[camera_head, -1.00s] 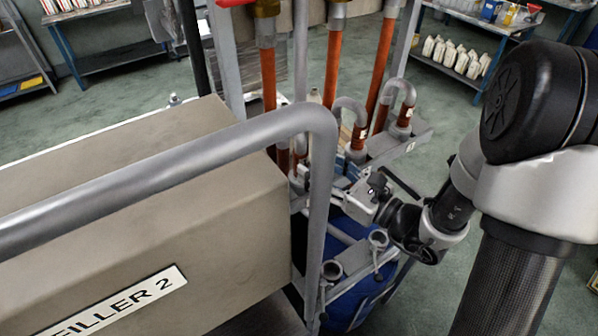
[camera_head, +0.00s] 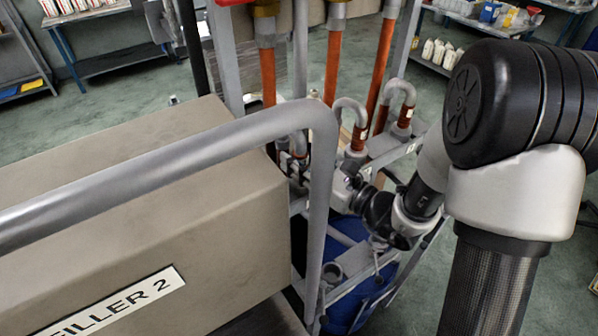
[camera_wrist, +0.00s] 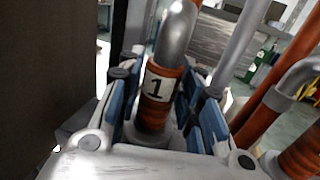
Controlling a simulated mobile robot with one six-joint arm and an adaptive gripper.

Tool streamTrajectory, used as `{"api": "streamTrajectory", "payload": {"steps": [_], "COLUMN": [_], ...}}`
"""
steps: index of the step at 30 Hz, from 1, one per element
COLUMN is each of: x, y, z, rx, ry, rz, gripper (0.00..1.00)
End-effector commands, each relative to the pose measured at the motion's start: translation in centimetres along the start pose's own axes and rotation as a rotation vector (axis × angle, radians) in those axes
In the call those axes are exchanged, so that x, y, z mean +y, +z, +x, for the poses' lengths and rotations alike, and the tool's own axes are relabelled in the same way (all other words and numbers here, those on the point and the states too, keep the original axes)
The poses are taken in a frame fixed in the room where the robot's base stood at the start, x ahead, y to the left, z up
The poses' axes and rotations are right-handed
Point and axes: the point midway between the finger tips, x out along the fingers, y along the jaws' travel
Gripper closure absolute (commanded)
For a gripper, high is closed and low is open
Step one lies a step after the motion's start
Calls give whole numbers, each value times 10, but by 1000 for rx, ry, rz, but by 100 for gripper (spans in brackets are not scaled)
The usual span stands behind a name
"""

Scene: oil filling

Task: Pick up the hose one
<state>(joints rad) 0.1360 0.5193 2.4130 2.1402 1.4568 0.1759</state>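Hose one is the orange hose (camera_wrist: 155,112) with a white "1" label and a bent grey metal pipe end (camera_wrist: 176,32) in the wrist view. It stands upright in a grey holder. My gripper (camera_wrist: 162,92) has its blue-padded fingers on either side of the labelled section. The fingers look spread, with a narrow gap beside the hose. Firm contact is not visible. In the head view the grey rail hides most of my fingers and of hose one.
Two more hooked hoses (camera_head: 351,108) (camera_head: 404,92) stand to the right on the same rack. A grey tubular rail (camera_head: 170,150) and the "FILLER 2" box (camera_head: 150,235) stand close on the left. A blue drum (camera_head: 352,296) sits below. Shelves with bottles (camera_head: 437,52) stand behind.

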Motion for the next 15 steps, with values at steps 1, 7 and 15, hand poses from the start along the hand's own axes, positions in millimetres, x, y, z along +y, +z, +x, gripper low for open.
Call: {"api": "streamTrajectory", "payload": {"steps": [1,7,15], "x": [0,0,0], "y": [0,0,0], "z": [0,0,0], "rx": [0,0,0], "ry": [0,0,0], "rz": [0,0,0], "gripper": [73,86,100]}}
